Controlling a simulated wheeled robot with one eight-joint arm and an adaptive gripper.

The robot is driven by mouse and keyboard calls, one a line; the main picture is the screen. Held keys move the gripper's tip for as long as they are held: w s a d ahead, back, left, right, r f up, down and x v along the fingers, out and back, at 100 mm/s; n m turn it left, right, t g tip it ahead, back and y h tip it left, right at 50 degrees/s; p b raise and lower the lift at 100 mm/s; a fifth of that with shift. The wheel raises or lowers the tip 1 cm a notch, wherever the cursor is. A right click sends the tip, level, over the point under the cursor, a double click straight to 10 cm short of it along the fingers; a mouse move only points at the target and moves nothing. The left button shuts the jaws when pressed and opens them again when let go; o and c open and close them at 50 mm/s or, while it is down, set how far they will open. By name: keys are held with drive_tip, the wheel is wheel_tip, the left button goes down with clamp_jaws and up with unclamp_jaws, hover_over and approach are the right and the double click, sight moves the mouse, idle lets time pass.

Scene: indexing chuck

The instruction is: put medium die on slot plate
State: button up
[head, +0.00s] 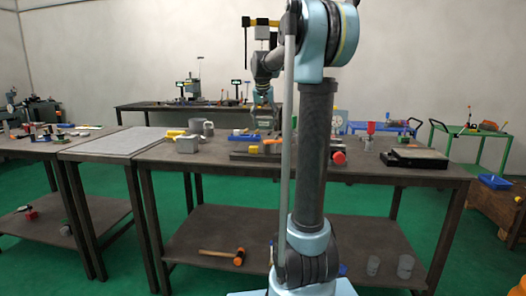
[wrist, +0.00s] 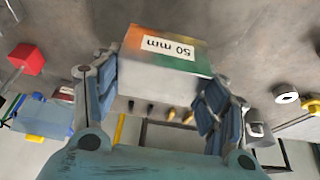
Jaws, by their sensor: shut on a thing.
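A grey metal block (wrist: 165,50) marked "50 mm", with orange and green tints on its face, appears to be the medium die. My gripper (wrist: 160,95) is shut on it in the wrist view, with blue-padded fingers at its two sides. In the head view my gripper (head: 265,119) hangs above the middle of the bench, and the die is hard to make out there. I cannot tell for sure which thing is the slot plate; a dark flat fixture (head: 240,154) lies below my gripper, partly hidden by my arm.
A red block (wrist: 27,58) shows in the wrist view. A grey surface plate (head: 112,143) lies left.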

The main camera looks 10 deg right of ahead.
sight(263, 125)
drive_tip(key=shift+w, duration=0.15)
drive_tip(key=shift+f, duration=0.1)
drive_tip(key=shift+f, duration=4.9)
drive_tip(key=o, duration=1.8)
drive_tip(key=shift+o, duration=0.2)
drive_tip(key=v, duration=1.2)
drive_tip(key=shift+a, duration=0.1)
drive_tip(key=s+f+n, duration=0.1)
drive_tip(key=s+f, duration=0.9)
drive_tip(key=s, duration=0.3)
drive_tip(key=s+d+f+n+g+y, duration=0.1)
drive_tip(key=s+f, duration=0.9)
drive_tip(key=s, duration=0.3)
drive_tip(key=s+f+n+g, duration=0.1)
drive_tip(key=s+f, duration=0.9)
drive_tip(key=s, duration=0.4)
drive_tip(key=shift+d+n, duration=0.2)
drive_tip(key=shift+n, duration=0.2)
